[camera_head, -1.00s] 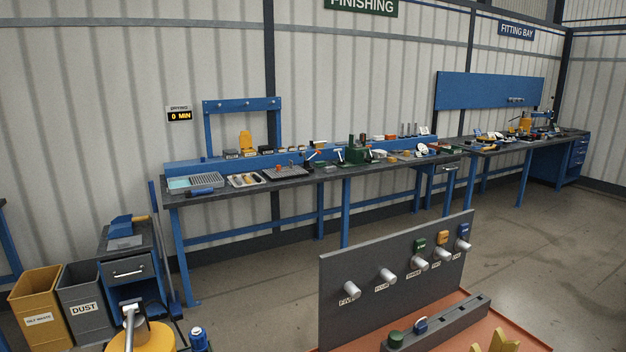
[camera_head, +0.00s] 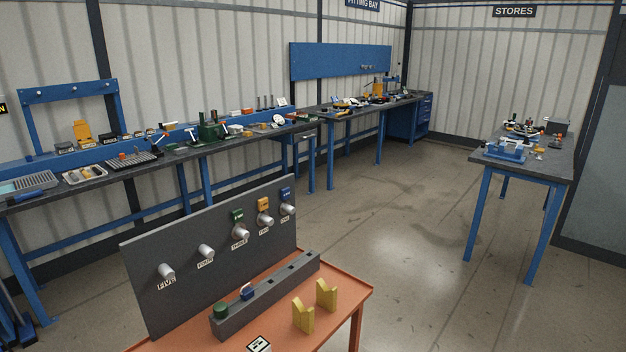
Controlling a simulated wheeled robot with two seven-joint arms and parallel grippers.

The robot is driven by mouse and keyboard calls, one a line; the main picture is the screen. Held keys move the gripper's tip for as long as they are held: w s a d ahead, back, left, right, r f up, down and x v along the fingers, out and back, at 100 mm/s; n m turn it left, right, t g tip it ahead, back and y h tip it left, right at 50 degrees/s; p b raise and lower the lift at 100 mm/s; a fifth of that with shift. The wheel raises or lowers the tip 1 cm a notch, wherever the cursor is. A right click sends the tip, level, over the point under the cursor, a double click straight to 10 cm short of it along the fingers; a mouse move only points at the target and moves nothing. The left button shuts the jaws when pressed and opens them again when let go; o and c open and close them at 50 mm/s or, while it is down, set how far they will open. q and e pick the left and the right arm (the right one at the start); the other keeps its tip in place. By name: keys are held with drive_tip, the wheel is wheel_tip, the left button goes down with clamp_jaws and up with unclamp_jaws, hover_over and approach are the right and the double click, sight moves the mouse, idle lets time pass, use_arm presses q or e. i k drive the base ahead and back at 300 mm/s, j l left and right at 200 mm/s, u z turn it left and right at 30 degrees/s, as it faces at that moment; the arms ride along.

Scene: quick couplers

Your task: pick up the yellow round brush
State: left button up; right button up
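I cannot pick out a yellow round brush in this view. The long bench (camera_head: 170,170) along the wall bears many small tools and parts, too small to tell apart. Neither of my grippers is in view.
Close in front stands an orange table (camera_head: 345,290) with a grey panel (camera_head: 190,300) of labelled pegs, a grey slotted block (camera_head: 270,296) and yellow V-shaped supports (camera_head: 303,315). A blue-legged bench (camera_head: 540,168) stands at the right. The floor between (camera_head: 400,210) is clear.

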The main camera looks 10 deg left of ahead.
sight(82, 171)
drive_tip(key=i+l+z, duration=0.25)
drive_tip(key=i+l, duration=0.15)
drive_tip(key=i+l+z, duration=0.55)
drive_tip(key=i, duration=0.4)
drive_tip(key=i+l, duration=0.1)
drive_tip(key=i, duration=0.55)
drive_tip(key=i+l, duration=0.1)
drive_tip(key=i, duration=0.6)
drive_tip(key=i+j+u, duration=0.1)
drive_tip(key=i+u, duration=0.85)
drive_tip(key=i+l+u, duration=0.35)
drive_tip(key=i+u, duration=0.15)
drive_tip(key=i+j+u, duration=0.2)
drive_tip(key=i+u, duration=0.75)
drive_tip(key=i, duration=0.15)
drive_tip(key=i+l+u, duration=0.2)
drive_tip(key=i+u, duration=0.25)
drive_tip(key=i, duration=0.15)
drive_tip(key=i+j+u, duration=0.1)
drive_tip(key=i+u, duration=0.35)
drive_tip(key=i, duration=0.15)
drive_tip(key=i+l+u, duration=0.1)
drive_tip(key=i+u, duration=0.35)
drive_tip(key=i, duration=0.15)
drive_tip(key=i+j, duration=0.65)
drive_tip(key=i, duration=0.2)
drive_tip(key=u, duration=0.05)
